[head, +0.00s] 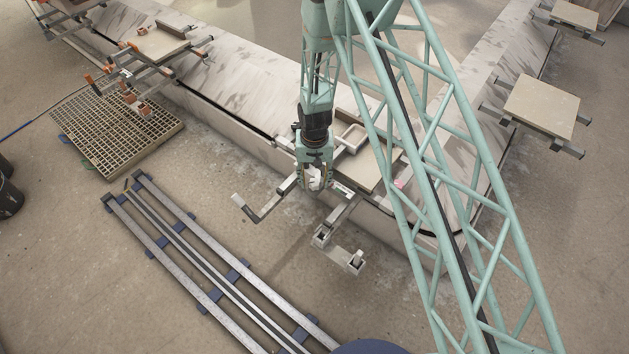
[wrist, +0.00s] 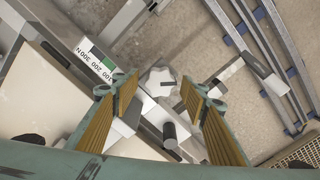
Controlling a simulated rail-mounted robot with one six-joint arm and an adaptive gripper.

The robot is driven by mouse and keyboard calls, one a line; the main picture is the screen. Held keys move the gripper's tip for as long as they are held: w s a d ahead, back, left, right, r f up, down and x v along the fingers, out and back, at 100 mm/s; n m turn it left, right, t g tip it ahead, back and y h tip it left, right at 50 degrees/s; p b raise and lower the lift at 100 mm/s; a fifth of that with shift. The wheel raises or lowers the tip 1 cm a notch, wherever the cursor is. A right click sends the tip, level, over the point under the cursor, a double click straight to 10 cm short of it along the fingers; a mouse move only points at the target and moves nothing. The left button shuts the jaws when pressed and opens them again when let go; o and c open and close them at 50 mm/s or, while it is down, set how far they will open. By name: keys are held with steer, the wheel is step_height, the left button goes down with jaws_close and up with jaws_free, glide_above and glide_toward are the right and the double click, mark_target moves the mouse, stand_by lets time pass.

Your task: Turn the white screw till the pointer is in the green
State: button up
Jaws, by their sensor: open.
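The white screw (wrist: 157,80), a lobed knob, shows in the wrist view between the fingertips of my gripper (wrist: 154,88). My gripper is open, with one finger on each side of the screw and a visible gap to each. In the head view my gripper (head: 315,183) hangs straight down over the fixture arms at the carousel's near edge. Left of the screw in the wrist view is a white scale plate (wrist: 96,62) marked 100, 200, 300 N, with a green band and a dark patch beside it. I cannot make out where the pointer stands.
A dark round post (wrist: 170,135) stands close below the screw. Grey fixture arms (head: 340,217) reach out around my gripper. A pale board (head: 372,168) lies behind it. A rail track (head: 205,262) and a floor grating (head: 117,125) are left. Open floor lies in front.

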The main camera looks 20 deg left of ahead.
steer(key=c, duration=0.8)
steer(key=shift+c, duration=0.2)
steer(key=shift+m, duration=0.4)
steer(key=m+b, duration=0.1)
steer(key=m, duration=0.2)
steer(key=shift+d+f+m, duration=0.1)
steer(key=shift+m, duration=0.2)
steer(key=shift+m+b, duration=0.55)
steer(key=shift+m, duration=1.65)
steer(key=o, duration=0.8)
